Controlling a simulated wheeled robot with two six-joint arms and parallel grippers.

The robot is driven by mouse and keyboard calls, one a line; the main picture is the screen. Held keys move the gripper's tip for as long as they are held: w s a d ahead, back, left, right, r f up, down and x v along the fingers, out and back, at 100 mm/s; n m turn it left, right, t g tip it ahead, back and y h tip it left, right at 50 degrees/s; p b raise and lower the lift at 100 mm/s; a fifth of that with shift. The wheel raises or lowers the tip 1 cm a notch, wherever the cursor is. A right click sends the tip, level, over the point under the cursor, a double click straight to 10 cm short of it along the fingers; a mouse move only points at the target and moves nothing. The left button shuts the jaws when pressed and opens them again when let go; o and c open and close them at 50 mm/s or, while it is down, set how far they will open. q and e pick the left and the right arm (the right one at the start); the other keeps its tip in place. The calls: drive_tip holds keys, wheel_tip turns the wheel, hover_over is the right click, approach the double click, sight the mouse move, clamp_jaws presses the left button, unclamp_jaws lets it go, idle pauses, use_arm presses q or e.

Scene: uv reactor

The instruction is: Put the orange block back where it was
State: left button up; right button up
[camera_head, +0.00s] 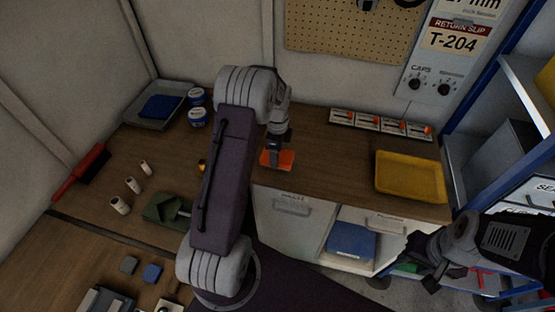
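A flat orange block (287,161) is near the front edge of the wooden bench, in the middle of the view. My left gripper (274,152) points down over the block, and its dark fingers overlap it in the picture. I cannot tell whether the fingers hold the block or whether it rests on the bench. My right gripper (431,266) is at the lower right, in front of the bench and well away from the block. Its dark fingers look spread apart, with nothing seen between them.
A yellow tray (412,178) lies on the bench at right, near a row of white holders (381,124) with orange parts. A grey tray (157,120) holds a blue item at back left. A red brush (82,174) lies at left. A blue item (350,242) sits below the bench.

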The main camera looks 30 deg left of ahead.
use_arm(q)
drive_tip(key=f, duration=0.3)
drive_tip(key=shift+s+f+p, duration=0.2)
drive_tip(key=shift+f+p, duration=0.05)
drive_tip(key=shift+p, duration=0.15)
drive_tip(key=shift+w+f, duration=0.15)
drive_tip(key=shift+f, duration=0.15)
drive_tip(key=o, duration=1.3)
